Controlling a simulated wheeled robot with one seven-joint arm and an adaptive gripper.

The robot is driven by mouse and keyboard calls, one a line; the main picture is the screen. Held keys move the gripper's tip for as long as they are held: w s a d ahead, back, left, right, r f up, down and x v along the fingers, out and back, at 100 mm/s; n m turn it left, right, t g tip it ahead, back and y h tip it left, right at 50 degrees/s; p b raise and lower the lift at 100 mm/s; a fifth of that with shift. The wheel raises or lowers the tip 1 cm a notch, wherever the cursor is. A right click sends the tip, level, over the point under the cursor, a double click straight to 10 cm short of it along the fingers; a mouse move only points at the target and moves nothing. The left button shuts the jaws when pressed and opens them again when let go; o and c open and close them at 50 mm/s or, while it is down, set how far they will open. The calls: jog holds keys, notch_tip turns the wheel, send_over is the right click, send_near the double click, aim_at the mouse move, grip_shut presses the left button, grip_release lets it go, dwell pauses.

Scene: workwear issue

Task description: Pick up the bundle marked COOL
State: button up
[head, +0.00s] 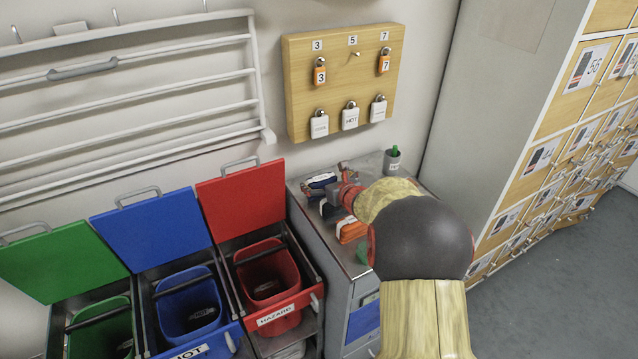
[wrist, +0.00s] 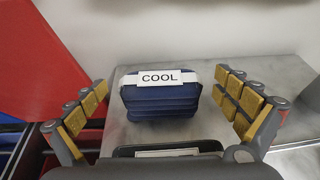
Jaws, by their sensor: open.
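The bundle marked COOL (wrist: 160,105) is a folded dark blue stack with a white band and label. In the wrist view it lies on the grey cabinet top near the wall, between and beyond my open fingers, with clear gaps at both sides. My gripper (wrist: 162,84) is empty. In the head view a dark blue bundle (head: 320,181) at the back of the cabinet top appears to be the same one. My gripper (head: 346,180) is just right of it there, its fingers hard to make out.
Another dark bundle (wrist: 170,151) with a white band lies nearer, partly hidden by my gripper. An orange bundle (head: 351,230) lies in front. A cup (head: 392,163) stands at the back right. The open red lid (head: 243,200) rises left of the cabinet.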

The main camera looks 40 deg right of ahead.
jog(key=shift+c, duration=0.9)
jog(key=c, duration=1.1)
jog(key=shift+c, duration=0.2)
